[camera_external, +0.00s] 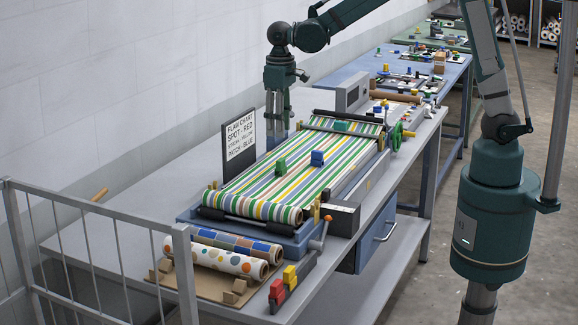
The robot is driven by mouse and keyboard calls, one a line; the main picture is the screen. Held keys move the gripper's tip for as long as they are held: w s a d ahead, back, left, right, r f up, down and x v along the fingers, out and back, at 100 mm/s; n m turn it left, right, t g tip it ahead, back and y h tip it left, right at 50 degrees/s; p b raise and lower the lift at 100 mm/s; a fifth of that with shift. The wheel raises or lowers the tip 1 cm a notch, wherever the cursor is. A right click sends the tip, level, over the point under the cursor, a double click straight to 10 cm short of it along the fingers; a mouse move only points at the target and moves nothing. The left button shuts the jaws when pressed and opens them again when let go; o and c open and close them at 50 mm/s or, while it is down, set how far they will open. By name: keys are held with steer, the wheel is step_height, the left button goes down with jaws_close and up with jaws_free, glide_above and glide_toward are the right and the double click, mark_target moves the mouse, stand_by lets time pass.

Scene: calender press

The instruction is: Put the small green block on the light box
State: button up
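A small green block (281,166) stands on the striped fabric (250,185) of the press. Another green piece (341,126) lies near the far roller. I cannot tell for sure which thing is the light box; a grey box with a dark panel (352,92) stands at the press's far end. My gripper (278,140) points down over the far left side of the press, behind and above the green block and apart from it. Its two fingers look spread with nothing between them.
A blue block (317,158) sits right of the green block. A flaw chart sign (239,140) stands at the left edge. A green handwheel (397,136) is on the right.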

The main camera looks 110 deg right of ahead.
steer(key=shift+a, duration=0.1)
steer(key=s+a+r+n+t, duration=0.1)
steer(key=s+a+r, duration=0.15)
steer(key=a, duration=0.35)
steer(key=s+a+r+n+t, duration=0.1)
steer(key=s+a+r+n, duration=0.1)
steer(key=a+r, duration=0.35)
steer(key=s+a+r+n+t, duration=0.1)
steer(key=s+a+r, duration=0.1)
steer(key=a, duration=0.6)
steer(key=s+a+n+t, duration=0.4)
steer(key=s+a+n, duration=0.1)
steer(key=s+a, duration=0.9)
steer(key=a, duration=0.2)
steer(key=shift+s+a, duration=0.2)
steer(key=shift+a, duration=0.15)
